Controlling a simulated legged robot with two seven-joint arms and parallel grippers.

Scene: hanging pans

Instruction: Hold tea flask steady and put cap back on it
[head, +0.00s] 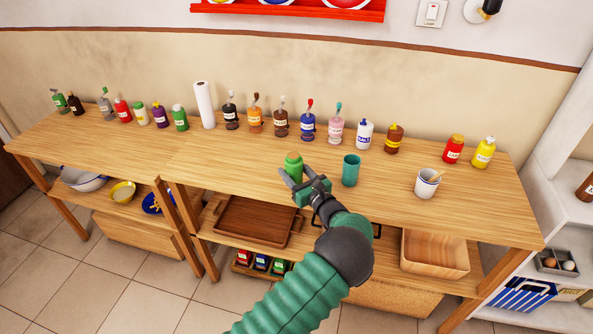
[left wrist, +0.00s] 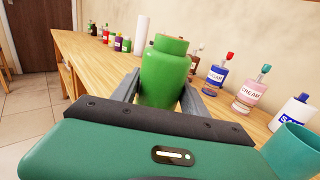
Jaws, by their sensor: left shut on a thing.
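The green flask (head: 293,163) stands upright on the wooden table, left of the teal cup-like piece. My left gripper (head: 296,178) is shut on its lower body from the front. In the left wrist view the flask (left wrist: 166,68) is between the two grey fingers and shows a narrower neck with a brownish rim. The teal cup-like piece (head: 351,170) stands just right of the gripper, apart from the flask; part of it also shows in the left wrist view (left wrist: 293,150). I cannot tell whether it is the cap. My right gripper is not in view.
Several bottles stand along the back edge, among them a blue one (head: 308,126) and a pink one (head: 335,129). A white cup (head: 427,184) with a spoon stands to the right. A paper towel roll (head: 204,105) is at the back left. The table's front right is clear.

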